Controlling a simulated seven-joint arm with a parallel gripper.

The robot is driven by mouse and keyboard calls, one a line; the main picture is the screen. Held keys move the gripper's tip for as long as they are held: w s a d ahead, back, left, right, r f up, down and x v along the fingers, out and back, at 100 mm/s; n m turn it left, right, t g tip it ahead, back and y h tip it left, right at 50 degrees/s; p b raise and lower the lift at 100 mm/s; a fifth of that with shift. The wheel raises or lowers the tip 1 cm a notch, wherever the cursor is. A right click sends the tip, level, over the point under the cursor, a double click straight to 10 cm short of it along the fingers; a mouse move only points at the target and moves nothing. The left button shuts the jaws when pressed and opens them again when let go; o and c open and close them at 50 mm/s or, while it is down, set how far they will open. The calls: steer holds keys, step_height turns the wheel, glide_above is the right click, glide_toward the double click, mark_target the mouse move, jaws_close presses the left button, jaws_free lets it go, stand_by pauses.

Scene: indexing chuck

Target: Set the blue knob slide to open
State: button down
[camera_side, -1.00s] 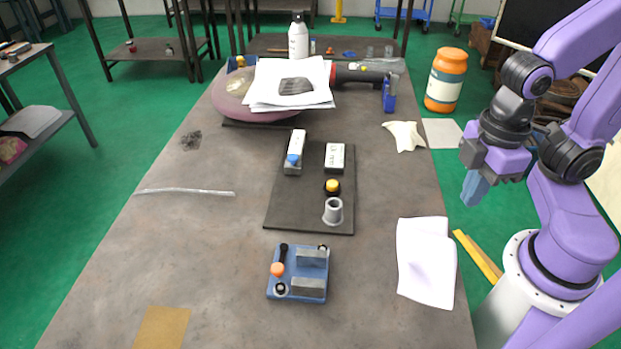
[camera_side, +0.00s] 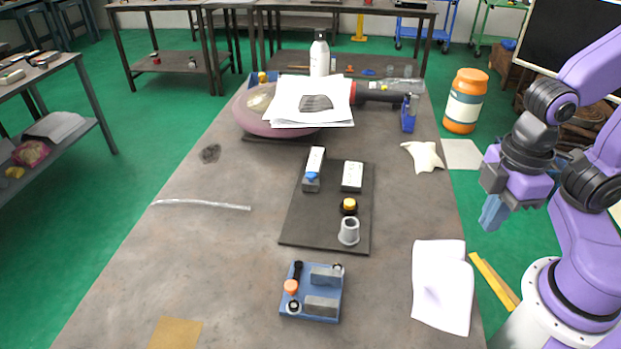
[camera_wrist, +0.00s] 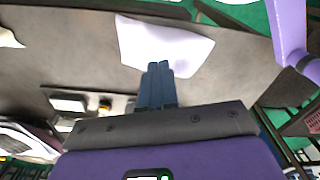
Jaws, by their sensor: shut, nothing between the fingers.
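The slide (camera_side: 315,158) is a long white-topped grey block on a dark board (camera_side: 300,225) in the middle of the table. Its blue knob (camera_side: 312,177) sits near the end closer to the side camera. Any markings on it are too small to read. My gripper (camera_side: 490,214) is shut and empty, off to the right of the board and well apart from the slide. In the wrist view its blue fingers (camera_wrist: 160,68) lie together in front of a white sheet. The knob cannot be made out there.
The board also carries a white box (camera_side: 352,175), a yellow button (camera_side: 349,204) and a grey cylinder (camera_side: 349,231). A blue fixture (camera_side: 297,311) stands nearer the side camera. A white sheet (camera_side: 442,285) lies at the right table edge. Papers (camera_side: 300,101) cover a mauve object behind.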

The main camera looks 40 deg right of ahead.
steer(key=c, duration=1.5)
jaws_free()
steer(key=o, duration=0.5)
steer(key=shift+w+a+r, duration=0.1)
steer(key=shift+w+a, duration=0.15)
steer(key=shift+w, duration=0.05)
steer(key=shift+o, duration=0.5)
steer(key=w+a+r+n+h, duration=0.1)
steer(key=w+a+r+n, duration=0.1)
steer(key=w+a, duration=0.3)
steer(key=w+a+r+n+t+h, duration=0.1)
steer(key=w+a, duration=0.5)
steer(key=w, duration=0.6)
steer(key=shift+w+r+n, duration=0.2)
steer(key=shift+r+n, duration=0.7)
steer(key=shift+n, duration=0.3)
steer(key=w+a+r+n+h, duration=0.1)
steer(key=w+a+n, duration=0.15)
steer(key=w, duration=0.45)
steer(key=w+a+r+n+h, duration=0.1)
steer(key=w+a+n, duration=0.15)
steer(key=w, duration=0.55)
glide_toward(311, 174)
steer(key=shift+m, duration=0.3)
steer(key=x, duration=0.7)
steer(key=shift+f, duration=0.3)
jaws_close()
